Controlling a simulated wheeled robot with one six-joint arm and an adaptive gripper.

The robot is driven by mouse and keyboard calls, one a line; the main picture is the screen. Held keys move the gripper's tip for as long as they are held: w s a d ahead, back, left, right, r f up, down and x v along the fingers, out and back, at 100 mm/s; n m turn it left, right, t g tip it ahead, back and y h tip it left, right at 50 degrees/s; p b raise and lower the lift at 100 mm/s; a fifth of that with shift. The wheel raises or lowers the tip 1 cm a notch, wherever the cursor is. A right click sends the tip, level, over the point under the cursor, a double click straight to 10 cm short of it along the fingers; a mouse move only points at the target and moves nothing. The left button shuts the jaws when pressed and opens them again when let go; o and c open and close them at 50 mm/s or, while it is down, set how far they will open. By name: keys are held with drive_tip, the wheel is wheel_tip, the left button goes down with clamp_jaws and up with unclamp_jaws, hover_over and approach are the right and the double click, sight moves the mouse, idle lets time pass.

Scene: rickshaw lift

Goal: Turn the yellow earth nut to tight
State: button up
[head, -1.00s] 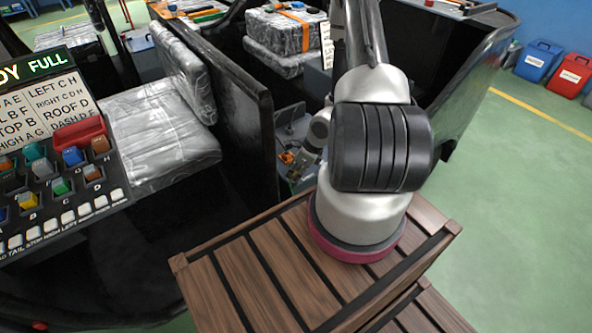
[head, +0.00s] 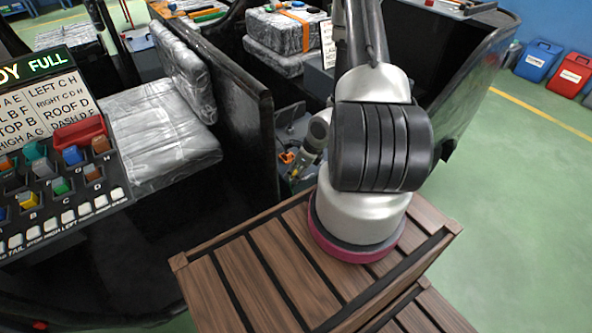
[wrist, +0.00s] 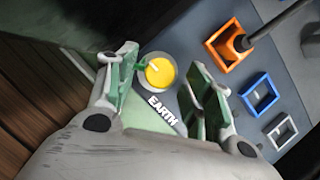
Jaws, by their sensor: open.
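The yellow earth nut (wrist: 159,72) sits in a round grey seat on a grey panel in the wrist view, with a white pointer line on its face. A green wire or tab touches its left side. The white word EARTH (wrist: 162,109) is printed below it. My gripper (wrist: 160,85) is open, with one green-padded finger to the left of the nut and one to the right. The nut shows between and slightly beyond the fingertips; I cannot tell the height gap. In the head view the nut is hidden behind the rickshaw's black panel and my arm.
On the panel right of the nut are an orange square socket (wrist: 228,45) with a dark cable, a blue square frame (wrist: 259,94) and a white one (wrist: 281,132). The black partition (head: 245,125) stands beside my arm. A switch board (head: 60,175) is at left.

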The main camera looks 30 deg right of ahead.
drive_tip(key=shift+r, duration=0.1)
drive_tip(key=v, duration=1.1)
drive_tip(key=shift+s+r, duration=0.15)
drive_tip(key=shift+r, duration=0.2)
